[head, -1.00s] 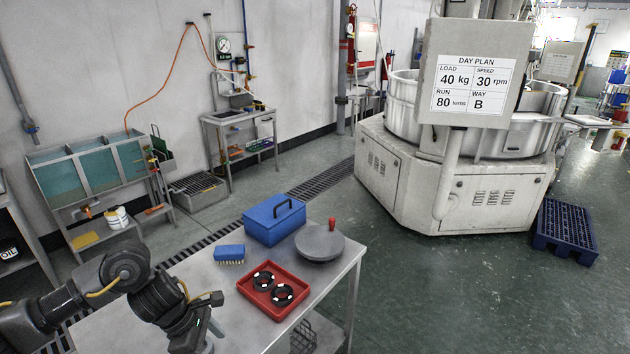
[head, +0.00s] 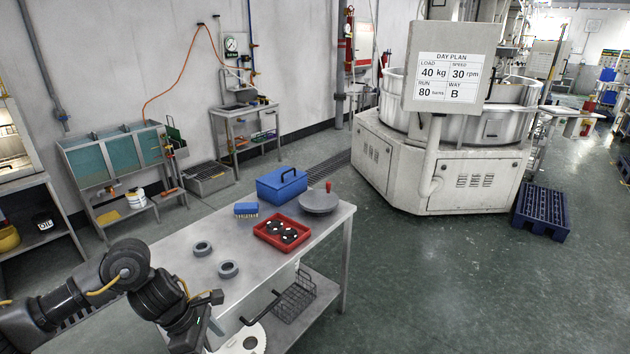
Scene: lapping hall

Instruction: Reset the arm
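My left arm comes in from the lower left, bent, with a dark grey wrist. Its gripper (head: 205,326) points down in front of the near part of the metal table (head: 170,255). The finger gap is not clear, and I cannot tell whether it is open or shut. I see nothing held in it. My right arm and gripper are not in view.
The table holds two grey rings (head: 203,248), a blue brush (head: 246,209), a red tray (head: 282,232) with dark rings, a blue box (head: 282,185) and a round grey plate (head: 319,200). A wire basket (head: 294,297) is underneath.

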